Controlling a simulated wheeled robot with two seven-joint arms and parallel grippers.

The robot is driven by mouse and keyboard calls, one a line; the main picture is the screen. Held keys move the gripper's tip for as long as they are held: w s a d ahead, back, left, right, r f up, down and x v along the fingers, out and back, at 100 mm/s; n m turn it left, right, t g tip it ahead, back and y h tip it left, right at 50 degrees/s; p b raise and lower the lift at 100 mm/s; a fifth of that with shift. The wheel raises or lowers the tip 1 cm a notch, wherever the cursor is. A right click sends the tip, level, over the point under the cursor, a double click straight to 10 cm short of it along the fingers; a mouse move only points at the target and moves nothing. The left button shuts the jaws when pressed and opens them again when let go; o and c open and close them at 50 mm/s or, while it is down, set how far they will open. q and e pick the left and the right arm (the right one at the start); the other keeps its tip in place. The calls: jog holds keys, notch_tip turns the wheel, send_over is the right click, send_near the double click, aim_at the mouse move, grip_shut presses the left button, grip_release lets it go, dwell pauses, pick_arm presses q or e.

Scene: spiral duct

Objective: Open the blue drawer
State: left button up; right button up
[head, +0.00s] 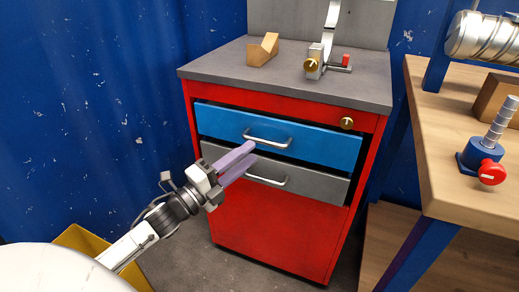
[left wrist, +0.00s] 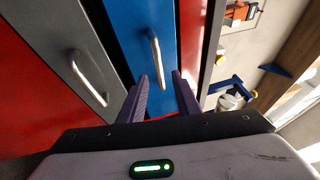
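The blue drawer (head: 310,146) is the upper drawer of a red cabinet, with a silver bar handle (head: 267,139) on its front. Its front sits close to the cabinet, with a dark gap along its top edge. My left gripper (head: 250,151) has purple fingers that point at the drawer front, just left of and slightly below the handle. In the left wrist view the blue drawer (left wrist: 139,25) and its handle (left wrist: 154,55) show beyond the fingers (left wrist: 165,82). The fingers are apart with nothing between them. Contact with the handle cannot be made out. My right gripper is out of view.
A grey drawer (head: 318,183) with its own handle (head: 265,180) lies directly below. A wooden block (head: 262,52) and a metal clamp device (head: 316,62) stand on the grey cabinet top (head: 225,65). A wooden workbench (head: 450,150) stands at right, a yellow bin (head: 85,240) at lower left.

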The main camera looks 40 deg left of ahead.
aim_at(263, 143)
pick_arm(q)
jog(key=x, duration=0.5)
jog(key=shift+f, duration=0.1)
grip_shut()
